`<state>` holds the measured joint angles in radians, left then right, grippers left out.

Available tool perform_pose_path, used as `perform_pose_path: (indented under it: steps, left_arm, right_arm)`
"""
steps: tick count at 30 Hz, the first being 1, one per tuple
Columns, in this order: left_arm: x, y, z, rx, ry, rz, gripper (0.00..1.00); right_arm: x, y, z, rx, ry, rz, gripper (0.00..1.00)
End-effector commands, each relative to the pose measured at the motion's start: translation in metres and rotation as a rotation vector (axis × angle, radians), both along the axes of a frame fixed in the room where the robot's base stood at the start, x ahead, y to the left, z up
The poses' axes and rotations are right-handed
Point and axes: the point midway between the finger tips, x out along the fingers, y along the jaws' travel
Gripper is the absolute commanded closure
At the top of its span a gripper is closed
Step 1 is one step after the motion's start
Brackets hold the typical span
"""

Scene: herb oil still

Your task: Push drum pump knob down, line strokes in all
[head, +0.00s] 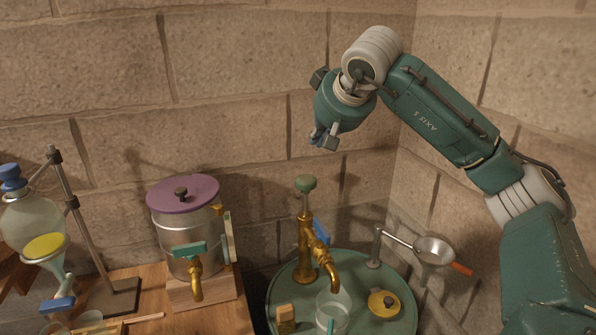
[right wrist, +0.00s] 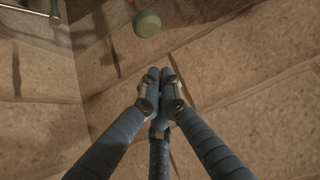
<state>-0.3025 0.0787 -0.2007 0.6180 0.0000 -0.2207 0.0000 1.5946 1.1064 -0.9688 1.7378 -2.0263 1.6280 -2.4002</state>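The brass drum pump (head: 305,245) stands on the round green drum top (head: 282,285), and its green knob (head: 305,184) sits at the upper end of its rod. My right gripper (head: 324,140) hangs in the air above the knob and a little to its right, apart from it. In the right wrist view its fingertips (right wrist: 160,78) are together with nothing between them. The green knob (right wrist: 147,24) shows beyond the fingertips, near the top edge. My left gripper is in neither view.
A glass beaker (head: 334,312) stands by the pump spout. A funnel on a bracket (head: 434,250), a yellow lid (head: 383,303) and a small wooden block (head: 286,318) are around it. A metal pot with a purple lid (head: 184,230) and a flask stand left. Stone walls close the back and right.

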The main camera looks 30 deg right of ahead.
Motion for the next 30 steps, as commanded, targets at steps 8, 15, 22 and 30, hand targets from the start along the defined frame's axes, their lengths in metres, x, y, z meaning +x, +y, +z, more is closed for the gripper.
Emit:
perform_pose_path:
  steps: [8, 15, 22, 30]
  left_arm:
    - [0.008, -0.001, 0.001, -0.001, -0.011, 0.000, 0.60]
    - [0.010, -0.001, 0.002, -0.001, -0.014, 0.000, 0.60]
    - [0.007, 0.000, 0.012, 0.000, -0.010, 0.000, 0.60]
    - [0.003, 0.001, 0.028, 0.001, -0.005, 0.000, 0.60]
  right_arm:
    - [-0.001, -0.001, 0.002, -0.030, -0.003, 0.027, 1.00]
    - [0.003, -0.002, -0.002, -0.028, -0.001, 0.024, 1.00]
    - [0.028, -0.009, -0.027, -0.027, 0.004, 0.022, 1.00]
    - [0.068, -0.018, -0.067, -0.028, 0.002, 0.023, 1.00]
